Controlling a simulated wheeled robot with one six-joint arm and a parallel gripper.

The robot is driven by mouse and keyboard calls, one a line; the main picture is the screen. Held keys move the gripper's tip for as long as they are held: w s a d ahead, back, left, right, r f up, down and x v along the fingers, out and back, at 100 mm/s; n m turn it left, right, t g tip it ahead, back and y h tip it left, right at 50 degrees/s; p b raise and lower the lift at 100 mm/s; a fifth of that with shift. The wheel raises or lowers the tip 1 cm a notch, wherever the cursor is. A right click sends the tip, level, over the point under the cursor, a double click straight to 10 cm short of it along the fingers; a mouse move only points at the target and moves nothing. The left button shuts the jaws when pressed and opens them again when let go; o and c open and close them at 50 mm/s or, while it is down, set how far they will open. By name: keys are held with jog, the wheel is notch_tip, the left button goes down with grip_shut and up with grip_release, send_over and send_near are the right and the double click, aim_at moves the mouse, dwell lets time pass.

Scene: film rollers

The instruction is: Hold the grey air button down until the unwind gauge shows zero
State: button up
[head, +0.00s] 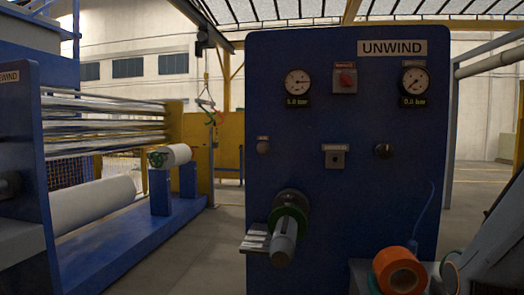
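The blue panel (345,205) labelled UNWIND stands in the middle of the head view. A small round grey button (263,146) sits at its left, under a small label that seems to read AIR. Nothing touches the button. The left gauge (298,83) has a readout below it that looks like 5.0 or 6.0 bar. The right gauge (415,80) has a readout that looks like 0.0 bar. The labels above the gauges are too small to read. My gripper is not seen in this view.
A red switch (345,78), a grey box (335,156) and a black knob (383,151) share the panel. A shaft (284,240) with a green collar sticks out below the button. An orange roll (400,272) lies at lower right. Open floor (175,260) shows at left.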

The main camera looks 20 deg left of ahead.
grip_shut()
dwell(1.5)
